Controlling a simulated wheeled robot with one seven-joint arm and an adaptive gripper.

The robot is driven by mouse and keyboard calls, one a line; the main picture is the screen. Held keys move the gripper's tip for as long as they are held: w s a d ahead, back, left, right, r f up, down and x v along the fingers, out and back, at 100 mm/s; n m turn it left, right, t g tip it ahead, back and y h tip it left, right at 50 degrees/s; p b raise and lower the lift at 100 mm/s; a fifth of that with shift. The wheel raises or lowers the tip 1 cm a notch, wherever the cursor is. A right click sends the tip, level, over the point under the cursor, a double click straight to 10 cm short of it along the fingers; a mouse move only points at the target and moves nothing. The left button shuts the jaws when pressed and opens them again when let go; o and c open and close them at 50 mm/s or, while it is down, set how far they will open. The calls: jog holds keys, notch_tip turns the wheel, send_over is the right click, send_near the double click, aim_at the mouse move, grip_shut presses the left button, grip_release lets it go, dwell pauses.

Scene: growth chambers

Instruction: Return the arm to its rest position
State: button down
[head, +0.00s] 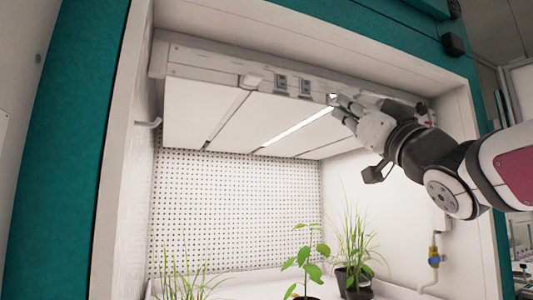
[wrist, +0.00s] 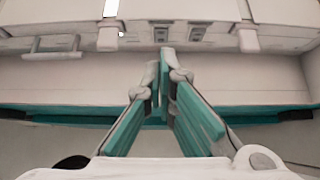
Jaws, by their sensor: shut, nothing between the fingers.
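My gripper (head: 340,101) is at the upper right of the open growth chamber in the head view, close to the light panel's front rail (head: 205,70). My arm (head: 440,165) reaches in from the right edge. In the wrist view my gripper (wrist: 163,58) has its two fingers together with nothing between them. The fingertips point at the pale rail (wrist: 130,40) with its two switches (wrist: 178,34). I cannot tell whether the fingertips touch the rail.
Several plants stand low in the chamber, including a leafy one (head: 307,258) and a potted grassy one (head: 356,245). A perforated wall (head: 235,205) closes the back. The chamber's middle is free.

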jog(key=shift+f, duration=0.1)
dwell(0.5)
jog(key=d+f+m+g+h, duration=0.2)
jog(key=f+g+h, duration=0.1)
jog(key=f, duration=0.5)
jog(key=s+d+f+m+g+h, duration=0.1)
jog(key=f+m+g+h, duration=0.15)
jog(key=f, duration=0.65)
jog(key=d+f+m+g+h, duration=0.1)
jog(key=d+f+g+h, duration=0.2)
jog(key=f, duration=0.5)
jog(key=s+a+f+g, duration=0.2)
jog(key=s+f+g, duration=0.1)
jog(key=s+f, duration=0.3)
jog(key=s+a+f+n+g, duration=0.1)
jog(key=s+a+f+g, duration=0.1)
jog(key=s+f+g, duration=0.2)
jog(key=s+a+f+n+g, duration=0.1)
jog(key=s+f+g, duration=0.3)
jog(key=s+f, duration=0.6)
notch_tip(320, 180, down, 4)
jog(key=shift+a, duration=0.45)
jog(key=shift+y, duration=0.25)
